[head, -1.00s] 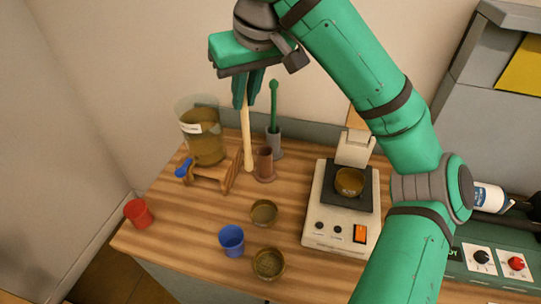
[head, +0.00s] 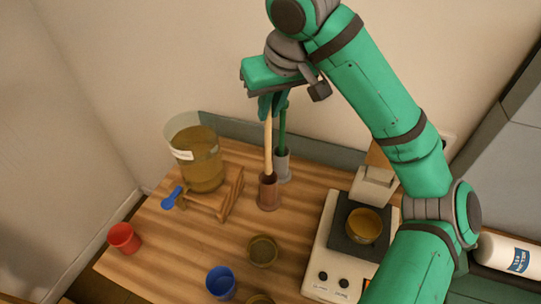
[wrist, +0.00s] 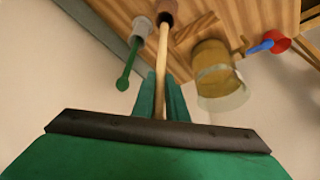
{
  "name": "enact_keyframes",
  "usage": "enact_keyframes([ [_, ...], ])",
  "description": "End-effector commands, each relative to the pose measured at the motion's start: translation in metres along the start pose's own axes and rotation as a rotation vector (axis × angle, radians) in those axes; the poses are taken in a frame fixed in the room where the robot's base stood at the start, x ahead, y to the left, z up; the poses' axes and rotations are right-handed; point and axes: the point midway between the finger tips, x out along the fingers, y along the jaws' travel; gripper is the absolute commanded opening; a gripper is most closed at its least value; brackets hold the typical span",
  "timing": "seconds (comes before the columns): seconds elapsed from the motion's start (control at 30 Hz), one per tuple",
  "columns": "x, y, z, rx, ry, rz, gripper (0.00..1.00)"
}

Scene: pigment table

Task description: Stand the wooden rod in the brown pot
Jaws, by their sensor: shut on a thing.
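The pale wooden rod (head: 268,145) is upright in the head view, its upper end between the fingers of my gripper (head: 271,108). My gripper is shut on it. The rod's lower end meets the mouth of the brown pot (head: 269,193) and looks to be inside it; how deep it goes is hidden. In the wrist view the rod (wrist: 161,60) runs from my gripper (wrist: 161,88) to the brown pot (wrist: 167,9). The pot stands upright on the wooden table.
A grey holder (head: 283,168) with a green rod (head: 283,130) stands close behind the pot. A glass jar (head: 200,165) on a wooden stand (head: 215,205) is to the left. Cups (head: 220,282), a bowl (head: 262,250) and a scale (head: 335,240) stand nearer.

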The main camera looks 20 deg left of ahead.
Motion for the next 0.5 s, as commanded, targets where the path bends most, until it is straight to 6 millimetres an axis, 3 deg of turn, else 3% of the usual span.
enact_keyframes([
  [0.3, 0.062, 0.001, 0.029, 0.001, -0.002, 0.001, 0.0],
  [0.5, 0.077, 0.001, 0.034, 0.0, -0.001, 0.002, 0.0],
])
